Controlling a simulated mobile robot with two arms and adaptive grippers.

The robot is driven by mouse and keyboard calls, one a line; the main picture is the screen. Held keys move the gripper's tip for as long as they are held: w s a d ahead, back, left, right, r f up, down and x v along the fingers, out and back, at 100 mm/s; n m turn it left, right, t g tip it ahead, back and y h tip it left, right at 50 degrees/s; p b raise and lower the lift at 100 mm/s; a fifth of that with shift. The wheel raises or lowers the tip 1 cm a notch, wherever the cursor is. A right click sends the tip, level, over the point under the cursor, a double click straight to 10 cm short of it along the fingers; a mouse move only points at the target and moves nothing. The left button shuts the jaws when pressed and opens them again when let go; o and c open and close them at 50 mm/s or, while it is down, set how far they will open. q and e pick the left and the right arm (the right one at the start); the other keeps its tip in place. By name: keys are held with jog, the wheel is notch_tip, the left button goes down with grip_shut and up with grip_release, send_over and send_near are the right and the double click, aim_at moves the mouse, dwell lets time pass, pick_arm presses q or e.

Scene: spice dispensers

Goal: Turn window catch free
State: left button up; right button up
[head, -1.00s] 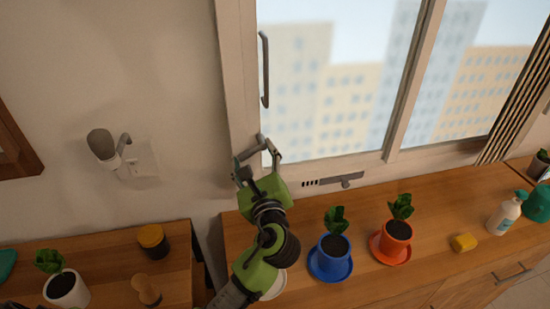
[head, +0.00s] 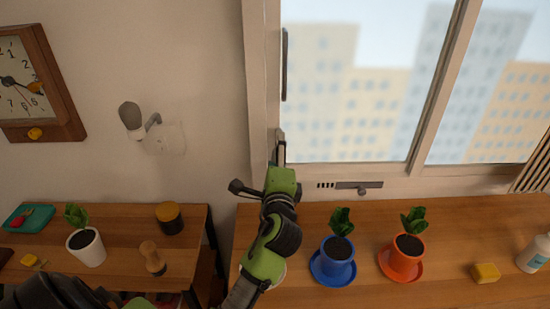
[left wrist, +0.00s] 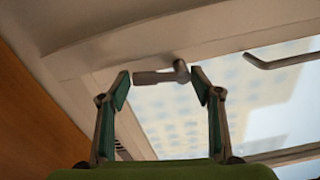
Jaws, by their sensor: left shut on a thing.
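The window catch (left wrist: 155,77) is a small grey-brown lever on the window frame, seen in the left wrist view between my left gripper's fingertips (left wrist: 160,88). The gripper is shut on it, with one finger at each side. In the head view my left gripper (head: 280,150) is at the lower left corner of the window frame (head: 262,90), seen edge-on, and it hides the catch. The right gripper is not in view.
A vertical window handle (head: 284,65) is above the gripper. Below the sill are a blue pot (head: 335,262), an orange pot (head: 403,262) and a yellow sponge (head: 485,272). A wall lamp (head: 131,118) is at left. A vent slider (head: 358,186) lies right of the gripper.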

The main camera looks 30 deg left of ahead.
pick_arm(q)
jog(key=shift+w+d+f+n+b, duration=0.15)
jog(key=shift+n+b, duration=0.1)
jog(key=shift+n, duration=0.35)
jog(key=shift+w+d+f+n+b, duration=0.1)
jog(key=shift+d+n+b, duration=0.1)
jog(key=shift+n, duration=0.4)
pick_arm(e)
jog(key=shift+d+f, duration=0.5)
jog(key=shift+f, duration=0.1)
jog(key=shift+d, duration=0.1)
pick_arm(q)
jog(key=o, duration=1.6)
jog(key=shift+c, duration=0.2)
jog(key=shift+r, duration=0.1)
jog(key=v, duration=0.7)
jog(key=shift+s+d, duration=0.15)
jog(key=shift+s, duration=0.05)
